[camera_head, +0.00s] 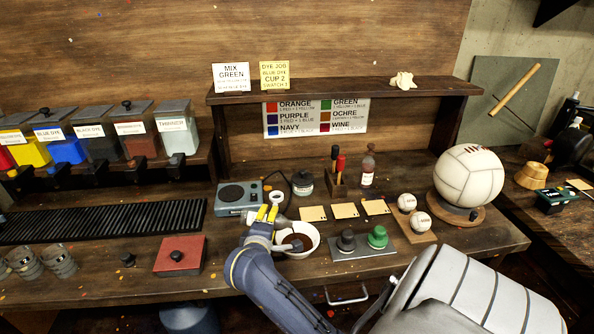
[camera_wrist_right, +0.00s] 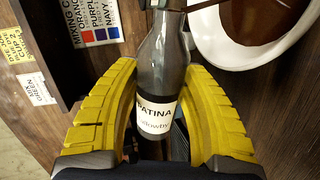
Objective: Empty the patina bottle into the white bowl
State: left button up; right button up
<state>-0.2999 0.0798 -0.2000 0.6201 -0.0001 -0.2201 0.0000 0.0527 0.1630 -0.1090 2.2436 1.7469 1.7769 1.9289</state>
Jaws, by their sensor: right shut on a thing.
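The white bowl (camera_head: 312,231) stands on the bench in front of the yellow swatch cards, with dark brown liquid inside; it also shows in the right wrist view (camera_wrist_right: 205,38). My right gripper (camera_head: 267,213), with yellow fingers, is at the bowl's upper left. My left gripper is not in view.
A grey scale (camera_head: 238,196) stands left of the bowl. A small white cup (camera_head: 277,198) and a dark jar (camera_head: 303,183) stand behind it. A tray with dark and green stoppers (camera_head: 377,237) lies to the right. A red box (camera_head: 180,256) sits at the left.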

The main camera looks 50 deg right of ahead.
jog(key=shift+s+d+r+m+t, duration=0.1)
jog(key=shift+r+m+t, duration=0.3)
jog(key=shift+r+m, duration=0.15)
dwell(1.9)
jog(key=shift+s+d+f+m+y, duration=0.15)
jog(key=shift+f+m+y, duration=0.15)
jog(key=shift+m, duration=0.15)
dwell(0.5)
jog(key=shift+r, duration=0.1)
jog(key=shift+r+n, duration=0.2)
jog(key=shift+n, duration=0.1)
jog(key=shift+w+a+f+n+g, duration=0.25)
jog(key=shift+w+f+n+g, duration=0.05)
jog(key=shift+f+n, duration=0.2)
jog(key=shift+w+n+h, duration=0.1)
jog(key=shift+n+h, duration=0.3)
jog(key=shift+g, duration=0.3)
jog(key=shift+r+n, duration=0.15)
jog(key=shift+n, duration=0.15)
